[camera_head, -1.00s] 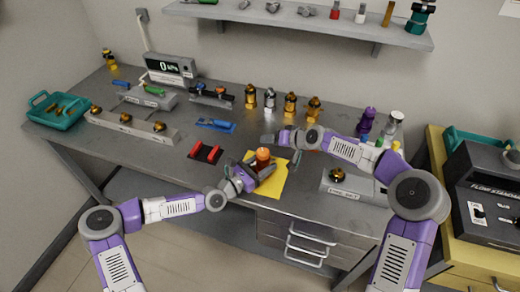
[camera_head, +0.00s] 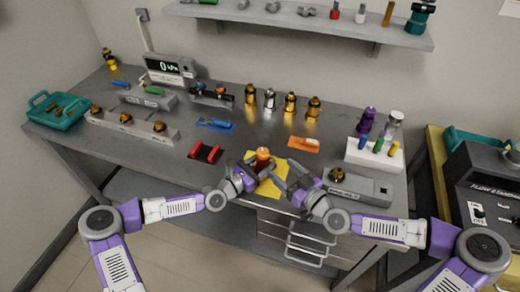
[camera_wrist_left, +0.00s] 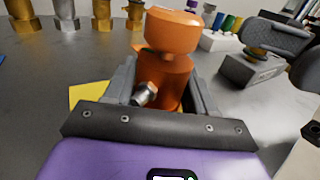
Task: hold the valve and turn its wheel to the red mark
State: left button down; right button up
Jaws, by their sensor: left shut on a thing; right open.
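The valve is an orange upright body with a round orange wheel on top (camera_head: 263,154), standing on a yellow mat (camera_head: 270,190) near the table's front edge. It also shows large in the left wrist view (camera_wrist_left: 170,65), with a metal side port facing the camera. My left gripper (camera_head: 250,176) is shut on the valve body, below the wheel. My right gripper (camera_head: 287,178) is open, just to the right of the valve and apart from it. The red mark cannot be made out.
A red holder (camera_head: 205,153), a blue tray (camera_head: 215,125) and an orange tray (camera_head: 303,144) lie around the mat. Several brass and silver valves stand behind. A grey block (camera_head: 360,186) with a brass fitting sits at the right. The table between the trays is clear.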

aim_at(262, 149)
jog(key=x, duration=1.2)
jog(key=shift+s, duration=0.1)
jog(key=shift+c, duration=0.5)
jog(key=c, duration=0.9)
jog(key=shift+m+t+h, duration=0.4)
jog(key=shift+h, duration=0.1)
jog(key=shift+m+t+h, duration=0.7)
jog(key=shift+m+h, duration=0.2)
jog(key=shift+h, duration=0.3)
jog(key=shift+d+m+t+h, duration=0.2)
jog(key=shift+m+t+h, duration=0.25)
jog(key=shift+m+h, duration=0.6)
jog(key=shift+d+m+t+h, duration=0.15)
jog(key=shift+m+t+h, duration=0.4)
jog(key=shift+h, duration=0.9)
jog(key=shift+w, duration=0.2)
jog(key=o, duration=1)
